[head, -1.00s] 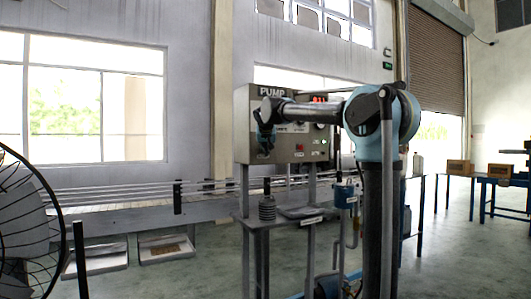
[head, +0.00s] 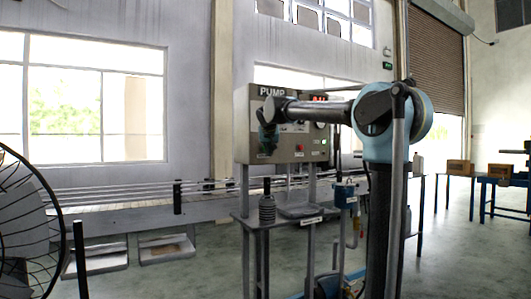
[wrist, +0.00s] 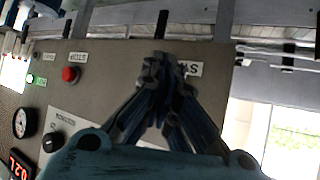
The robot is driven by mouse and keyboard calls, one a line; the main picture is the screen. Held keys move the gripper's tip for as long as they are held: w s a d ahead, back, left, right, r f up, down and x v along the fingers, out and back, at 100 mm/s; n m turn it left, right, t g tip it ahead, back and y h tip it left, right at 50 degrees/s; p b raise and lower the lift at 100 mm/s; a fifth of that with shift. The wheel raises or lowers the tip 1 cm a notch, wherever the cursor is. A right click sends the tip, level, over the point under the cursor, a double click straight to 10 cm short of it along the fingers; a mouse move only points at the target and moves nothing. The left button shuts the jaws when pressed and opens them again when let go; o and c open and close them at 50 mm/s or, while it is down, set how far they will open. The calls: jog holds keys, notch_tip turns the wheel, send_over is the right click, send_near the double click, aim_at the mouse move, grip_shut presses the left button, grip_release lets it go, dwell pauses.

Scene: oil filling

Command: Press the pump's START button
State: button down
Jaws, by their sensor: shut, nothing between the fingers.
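The pump's grey control panel (head: 285,155) stands upright under a PUMP sign (head: 272,91). It fills much of the wrist view (wrist: 105,95), upside down. My gripper (head: 267,140) is in front of the panel's left part. In the wrist view my gripper (wrist: 158,62) has its fingertips together, with nothing between them, beside a label starting "ST" (wrist: 192,69). The START button is not visible; the fingers cover the spot beside that label. I cannot tell whether they touch it. A red button (wrist: 70,74) by the STOP label (wrist: 78,57) is clear of the fingers.
A green lamp (wrist: 30,78), a gauge (wrist: 25,122) and a red display (wrist: 18,165) are also on the panel. Below it, a small stand (head: 285,222) holds a dark ribbed part (head: 267,209). A caged fan (head: 25,225) is at the left.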

jog(key=s+d, duration=0.1)
jog(key=s, duration=0.1)
jog(key=s+d, duration=0.1)
jog(key=shift+s+d, duration=0.3)
jog(key=shift+s, duration=0.1)
dwell(0.6)
jog(key=s+d+f+g+h, duration=0.2)
jog(key=s+d+f+g, duration=0.2)
jog(key=s+d+f, duration=1.6)
jog(key=s+d+f+g, duration=0.2)
jog(key=s+f, duration=1)
jog(key=f, duration=0.1)
jog(key=s+d+f+g+y, duration=0.1)
jog(key=s+f+g, duration=0.1)
jog(key=s+f, duration=1.1)
jog(key=shift+s+d+f+m+g, duration=0.3)
jog(key=shift+d+f, duration=0.1)
